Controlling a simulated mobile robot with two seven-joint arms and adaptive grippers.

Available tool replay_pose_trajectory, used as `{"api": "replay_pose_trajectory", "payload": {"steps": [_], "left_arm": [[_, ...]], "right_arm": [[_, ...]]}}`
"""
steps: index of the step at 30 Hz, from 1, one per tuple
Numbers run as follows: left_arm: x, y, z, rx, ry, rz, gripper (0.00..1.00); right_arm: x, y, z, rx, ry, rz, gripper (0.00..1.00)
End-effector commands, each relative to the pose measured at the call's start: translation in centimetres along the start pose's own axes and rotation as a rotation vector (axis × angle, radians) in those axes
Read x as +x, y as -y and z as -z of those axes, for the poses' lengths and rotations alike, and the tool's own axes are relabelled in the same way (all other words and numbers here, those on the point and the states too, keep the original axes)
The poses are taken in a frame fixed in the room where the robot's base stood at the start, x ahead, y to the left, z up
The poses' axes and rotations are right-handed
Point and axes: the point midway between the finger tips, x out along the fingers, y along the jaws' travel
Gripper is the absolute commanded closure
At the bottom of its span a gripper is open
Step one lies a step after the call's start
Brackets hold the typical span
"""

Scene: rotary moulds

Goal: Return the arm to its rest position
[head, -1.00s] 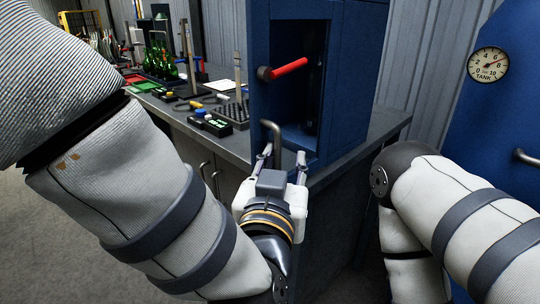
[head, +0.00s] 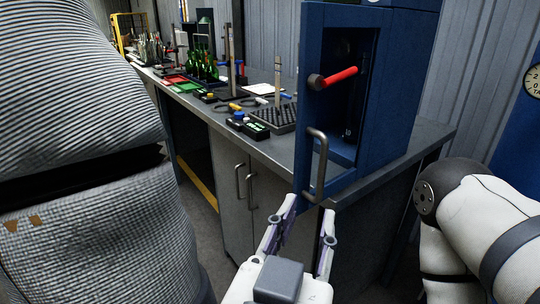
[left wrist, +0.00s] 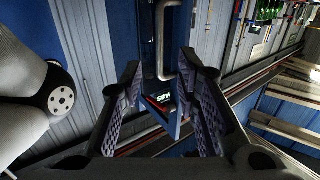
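My left gripper (head: 306,222) is open and empty in the head view, just below and in front of the blue cabinet (head: 410,100). Its two fingers also show spread apart in the left wrist view (left wrist: 160,92). The cabinet's grey bar handle (head: 316,165) is just above the fingertips, apart from them. In the left wrist view the handle (left wrist: 161,40) shows ahead, beyond the fingers. A red-gripped lever (head: 340,77) sticks out in the cabinet's opening. My right arm shows at the right edge of the head view, and its gripper is out of view.
The cabinet stands on a grey workbench (head: 262,152) with cupboard doors below. Green bottles (head: 203,63), trays and a black peg block (head: 275,117) lie on the bench to the left. A blue tank with a gauge (head: 533,80) is at far right.

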Motion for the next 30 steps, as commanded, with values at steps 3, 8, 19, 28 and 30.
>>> {"api": "replay_pose_trajectory", "payload": {"steps": [3,8,19,28,30], "left_arm": [[0.9,2.8,-5.7,-0.049,0.182,0.027,0.70],[-2.5,8.8,-19.9,-0.165,0.633,0.090,0.70],[-26.7,17.2,-37.4,-0.351,1.522,0.292,0.70],[-31.3,18.1,-38.0,-0.371,1.654,0.330,0.70],[-31.3,18.1,-38.0,-0.370,1.653,0.329,0.70]], "right_arm": [[0.0,0.0,0.0,0.000,0.001,0.000,1.00],[0.0,0.0,0.0,0.000,0.001,0.000,1.00],[0.0,0.0,0.0,0.000,0.000,0.000,1.00],[0.0,0.0,0.0,0.000,0.000,0.000,1.00],[0.0,0.0,0.0,0.000,0.000,0.000,1.00]]}}
